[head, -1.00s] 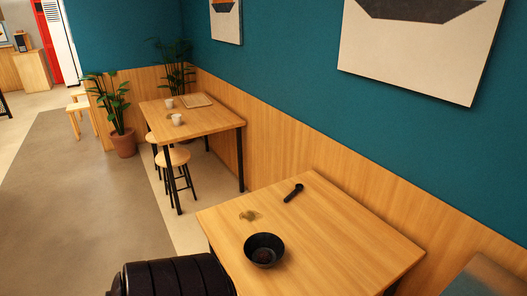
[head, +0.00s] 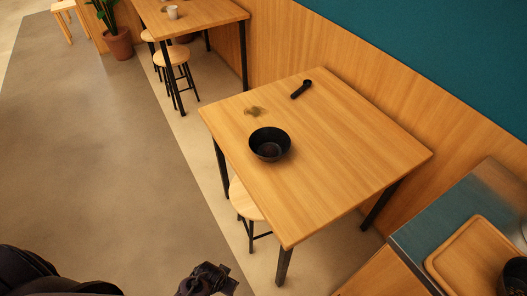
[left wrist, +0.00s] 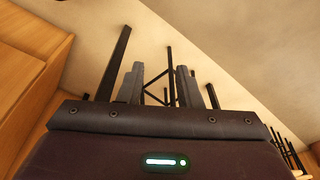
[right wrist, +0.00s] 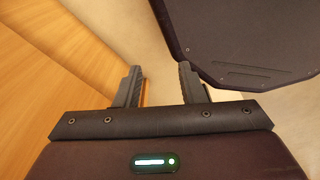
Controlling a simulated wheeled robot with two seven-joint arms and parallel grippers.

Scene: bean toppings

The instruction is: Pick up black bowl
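The black bowl (head: 270,145) sits upright on the near wooden table (head: 340,150), close to its left edge, with something dark in its bottom. My left gripper (left wrist: 159,85) is open and empty in the left wrist view, with floor and dark legs beyond its fingers. My right gripper (right wrist: 160,85) is open and empty in the right wrist view, over pale floor. Both are away from the bowl. Part of a dark gripper shows at the bottom of the head view, left of the table; I cannot tell its opening there.
A black spoon (head: 301,89) and a small dark patch (head: 254,112) lie on the table behind the bowl. A stool (head: 247,202) stands partly under it. At right, a counter holds a wooden tray (head: 440,262) with another dark bowl (head: 514,276). Floor left of the table is clear.

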